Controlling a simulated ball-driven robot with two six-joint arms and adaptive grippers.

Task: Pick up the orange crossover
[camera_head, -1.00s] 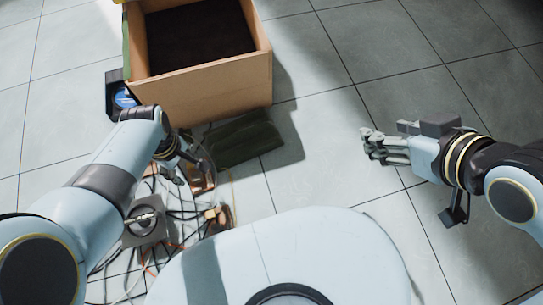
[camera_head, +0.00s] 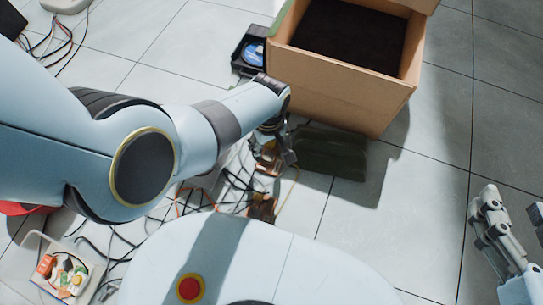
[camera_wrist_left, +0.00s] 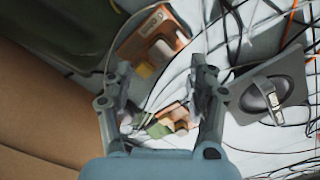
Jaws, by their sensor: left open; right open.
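In the left wrist view, an orange-brown crossover board (camera_wrist_left: 155,40) with pale blocks on it lies on the floor, just beyond the fingertips. A second small board (camera_wrist_left: 172,120) with orange, tan and green parts shows between the open fingers of my left gripper (camera_wrist_left: 160,85). I see no contact with either board. In the head view, two small orange-brown boards (camera_head: 268,162) (camera_head: 262,208) lie among wires by my left gripper (camera_head: 283,150), partly hidden; I cannot match them surely to the wrist view. My right gripper (camera_head: 486,212) is open and empty at the right.
A large wooden box (camera_head: 345,85) stands beyond my left gripper, with a dark green object (camera_head: 330,152) before it. A black case with a blue disc (camera_head: 253,52) is beside it. A speaker driver (camera_wrist_left: 268,97) and loose wires lie near. A white tray (camera_head: 95,282) holds colored parts.

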